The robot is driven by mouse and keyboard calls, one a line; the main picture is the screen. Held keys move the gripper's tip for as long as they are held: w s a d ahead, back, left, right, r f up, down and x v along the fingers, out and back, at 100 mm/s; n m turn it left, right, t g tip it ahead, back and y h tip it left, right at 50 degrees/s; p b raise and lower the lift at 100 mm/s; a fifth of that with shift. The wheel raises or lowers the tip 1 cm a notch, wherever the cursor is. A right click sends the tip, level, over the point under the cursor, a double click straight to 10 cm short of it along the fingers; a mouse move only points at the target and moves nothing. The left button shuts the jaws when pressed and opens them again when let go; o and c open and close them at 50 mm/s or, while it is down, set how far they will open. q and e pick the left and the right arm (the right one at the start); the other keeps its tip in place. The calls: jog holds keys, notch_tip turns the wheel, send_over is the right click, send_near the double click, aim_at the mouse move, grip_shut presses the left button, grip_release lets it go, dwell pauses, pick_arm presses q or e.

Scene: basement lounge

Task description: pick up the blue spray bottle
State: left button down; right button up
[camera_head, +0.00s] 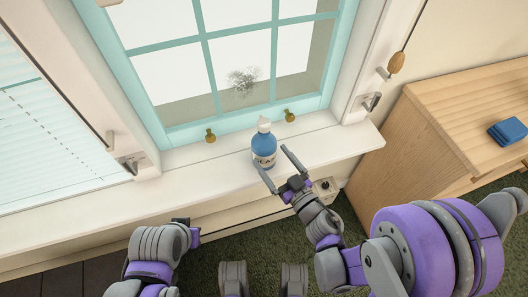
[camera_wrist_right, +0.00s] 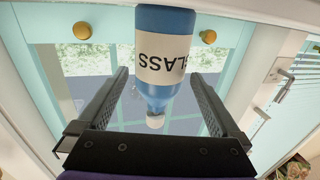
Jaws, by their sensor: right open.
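The blue spray bottle (camera_head: 264,146) stands upright on the white window sill, with a white top and a pale label. In the right wrist view the bottle (camera_wrist_right: 164,90) appears upside down, and its label reads "GLASS". My right gripper (camera_head: 277,169) is open at the front edge of the sill, its fingers pointing at the bottle. In the wrist view the bottle shows between the two spread fingers, with a gap on each side. My left arm is at the lower left of the head view; its gripper fingers cannot be made out.
The sill (camera_head: 205,165) is bare on both sides of the bottle. A teal-framed window (camera_head: 206,75) with brass knobs stands behind it. A wooden cabinet (camera_head: 440,130) with a blue folded cloth (camera_head: 508,131) stands at the right. Green carpet lies below.

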aim_at(259, 140)
jog(key=x, duration=0.8)
jog(key=shift+r, duration=0.15)
jog(key=shift+d, duration=0.1)
jog(key=shift+c, duration=0.2)
grip_shut()
